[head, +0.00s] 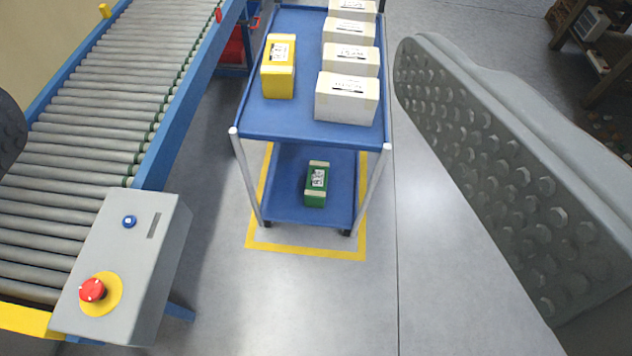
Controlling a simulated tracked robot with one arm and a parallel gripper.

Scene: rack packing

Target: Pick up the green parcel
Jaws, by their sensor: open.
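The green parcel (316,186) is a small box with a white label and pale tape ends. It sits on the lower shelf (283,206) of the blue trolley, below the top shelf (270,122). My gripper (240,130) is open and empty, its fingers wide apart at the picture's edges. The right finger's studded pad shows large, and only a bit of the left finger shows at the left edge. The green parcel lies between the fingers in the picture, farther off and not touched.
A yellow parcel (279,67) and several white parcels (347,98) stand on the top shelf. A roller conveyor (95,125) and a control box with a red button (92,289) are at left. Yellow tape (305,251) frames the trolley's floor spot. Floor in front is clear.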

